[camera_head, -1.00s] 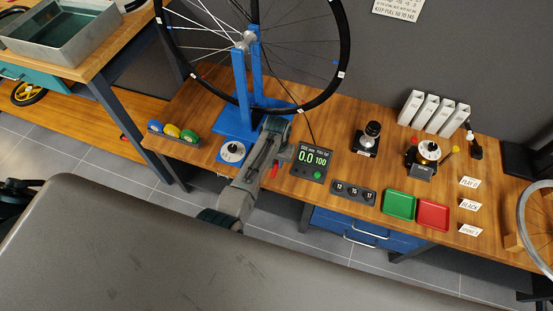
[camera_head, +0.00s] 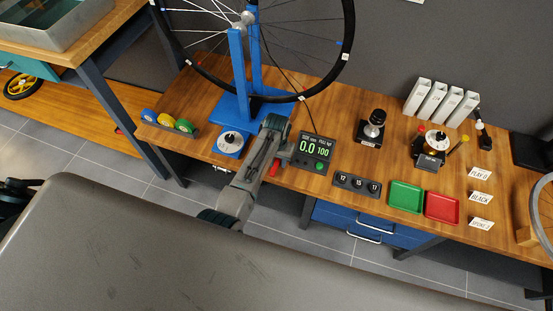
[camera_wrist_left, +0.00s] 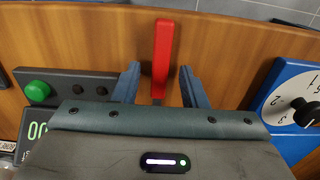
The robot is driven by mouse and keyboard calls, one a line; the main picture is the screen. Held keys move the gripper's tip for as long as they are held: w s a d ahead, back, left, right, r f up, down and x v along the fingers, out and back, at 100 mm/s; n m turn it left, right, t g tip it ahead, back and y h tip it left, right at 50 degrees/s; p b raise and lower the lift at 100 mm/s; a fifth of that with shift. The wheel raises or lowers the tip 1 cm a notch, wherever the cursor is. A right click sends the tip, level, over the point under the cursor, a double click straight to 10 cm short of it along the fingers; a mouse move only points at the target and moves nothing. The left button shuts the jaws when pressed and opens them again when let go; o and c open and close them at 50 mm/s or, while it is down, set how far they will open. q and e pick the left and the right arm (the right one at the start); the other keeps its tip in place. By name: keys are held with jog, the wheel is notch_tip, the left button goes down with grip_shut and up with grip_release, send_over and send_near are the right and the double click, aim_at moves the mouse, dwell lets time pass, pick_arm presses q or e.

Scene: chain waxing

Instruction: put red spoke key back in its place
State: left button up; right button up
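The red spoke key (camera_head: 274,167) shows as a small red piece at the bench's front edge, beside my left gripper (camera_head: 284,153). In the left wrist view the key (camera_wrist_left: 162,55) is a long red bar between the two fingertips of my left gripper (camera_wrist_left: 160,86). The fingers are open, with a gap on each side of the bar. Its near end is close to the gripper body. A dark rack (camera_head: 165,130) holding round blue, yellow and green pieces stands at the bench's left end. My right gripper is not in view.
A blue wheel stand (camera_head: 238,75) with a dial (camera_head: 230,140) at its base is left of my gripper. A readout box (camera_head: 314,152) is close on the right. Green (camera_head: 405,197) and red (camera_head: 442,207) trays lie further right.

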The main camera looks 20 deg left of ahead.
aim_at(276, 162)
pick_arm(q)
notch_tip(276, 162, up, 11)
jog(key=s+a+f+t, duration=0.1)
jog(key=s+a, duration=0.3)
jog(key=s, duration=0.3)
jog(key=s+a, duration=0.4)
jog(key=s, duration=0.3)
jog(key=s+a+r+t, duration=0.1)
jog(key=s+r, duration=0.4)
jog(key=s, duration=0.3)
jog(key=s+a+r+t, duration=0.2)
jog(key=s+r, duration=0.3)
jog(key=s, duration=0.4)
notch_tip(276, 162, down, 31)
jog(key=a+g+y, duration=0.1)
jog(key=a+g, duration=0.1)
jog(key=s+a+f, duration=0.1)
jog(key=s+f, duration=1.6)
jog(key=f, duration=0.1)
jog(key=shift+a+f+g, duration=0.3)
jog(key=shift+f+g, duration=0.1)
